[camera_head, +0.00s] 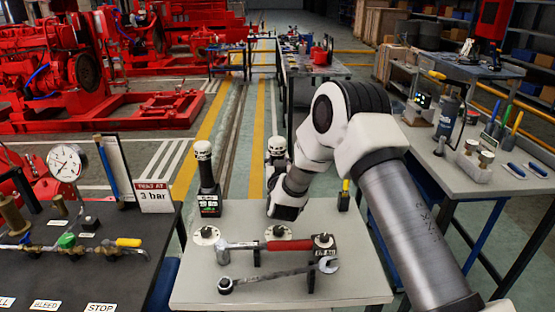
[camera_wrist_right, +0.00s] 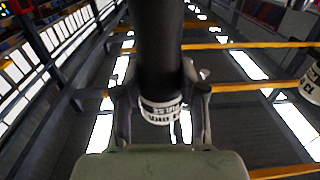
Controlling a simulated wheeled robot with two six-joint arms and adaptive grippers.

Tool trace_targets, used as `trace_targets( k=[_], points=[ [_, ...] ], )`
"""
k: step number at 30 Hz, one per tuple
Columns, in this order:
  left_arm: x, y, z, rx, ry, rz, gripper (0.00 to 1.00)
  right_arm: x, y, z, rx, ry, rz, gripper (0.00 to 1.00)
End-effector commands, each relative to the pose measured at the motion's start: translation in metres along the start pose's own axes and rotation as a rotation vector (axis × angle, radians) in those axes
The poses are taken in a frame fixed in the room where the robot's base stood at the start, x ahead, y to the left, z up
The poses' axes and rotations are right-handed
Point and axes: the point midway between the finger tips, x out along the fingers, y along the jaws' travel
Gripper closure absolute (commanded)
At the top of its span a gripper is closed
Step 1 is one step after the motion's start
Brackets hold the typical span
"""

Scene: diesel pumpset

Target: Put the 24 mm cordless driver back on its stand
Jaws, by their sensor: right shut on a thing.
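My right gripper (camera_wrist_right: 160,105) is shut on a black cylindrical driver body (camera_wrist_right: 155,45) with a white lettered band; the lettering is too small to read. In the head view the white top of this driver (camera_head: 277,146) shows behind my right wrist, near the far edge of the grey table, and its lower part is hidden. A similar driver (camera_head: 206,175) with a white top and black body stands upright at the table's back left. Two round pale plates, a left one (camera_head: 207,235) and a right one (camera_head: 279,232), lie on the table. My left gripper is out of view.
A red-handled hammer (camera_head: 270,245) and a wrench (camera_head: 275,276) lie across the table (camera_head: 200,290) in front of the plates. A small black-and-yellow item (camera_head: 344,195) stands at right. A gauge bench (camera_head: 120,260) is at left, a tool bench (camera_head: 500,185) at right.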

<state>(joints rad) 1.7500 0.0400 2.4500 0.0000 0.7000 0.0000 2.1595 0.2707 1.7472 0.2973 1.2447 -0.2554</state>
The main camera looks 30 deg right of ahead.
Motion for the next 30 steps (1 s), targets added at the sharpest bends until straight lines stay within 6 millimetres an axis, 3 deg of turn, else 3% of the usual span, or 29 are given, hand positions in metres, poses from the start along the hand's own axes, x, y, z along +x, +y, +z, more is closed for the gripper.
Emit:
trace_targets(
  k=[9,10,12,23,26,30],
  points=[
    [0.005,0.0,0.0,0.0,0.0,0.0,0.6,0.0,0.0,0.005,0.001,0.004,0.0,1.0],
    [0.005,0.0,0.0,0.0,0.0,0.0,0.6,0.0,0.0,0.005,0.001,0.004,0.0,0.57],
    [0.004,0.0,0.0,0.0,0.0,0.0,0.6,0.0,0.0,0.004,0.001,0.004,0.0,0.32],
    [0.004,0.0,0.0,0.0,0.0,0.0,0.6,-0.003,0.0,0.007,0.0,-0.002,0.0,0.31],
    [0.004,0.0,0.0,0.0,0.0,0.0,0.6,-0.015,-0.001,0.006,0.0,-0.002,-0.001,0.31],
    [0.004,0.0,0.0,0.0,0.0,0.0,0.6,-0.048,-0.001,0.006,-0.002,-0.002,-0.003,0.31]
  ],
)
